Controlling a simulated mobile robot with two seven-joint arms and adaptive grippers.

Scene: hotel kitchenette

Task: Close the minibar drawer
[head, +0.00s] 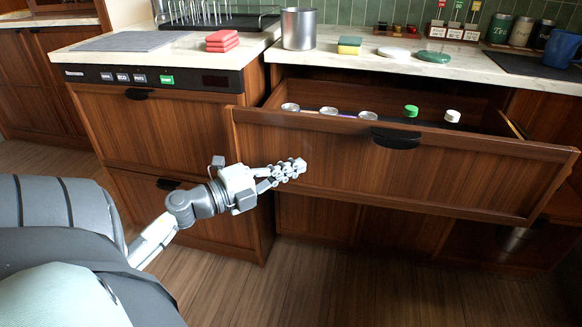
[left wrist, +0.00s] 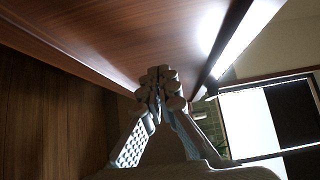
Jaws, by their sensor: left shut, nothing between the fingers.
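The minibar drawer (head: 330,155) is pulled out from the cabinet, with a dark wooden front and a black handle (head: 396,138) at its top middle. Cans and bottles with green and white caps stand inside it. My left gripper (head: 300,165) is shut and empty in front of the left part of the drawer front; I cannot tell whether it touches. In the left wrist view the shut fingers (left wrist: 160,88) point towards a wooden panel (left wrist: 130,45), likely the drawer front. My right gripper is not in view.
Left of the drawer is a panelled dishwasher front (head: 150,125) with a control strip. The counter (head: 450,65) above carries a metal canister (head: 298,28), a sponge (head: 349,45), red cloths (head: 222,40) and a blue mug (head: 561,48). The floor (head: 330,285) in front is clear.

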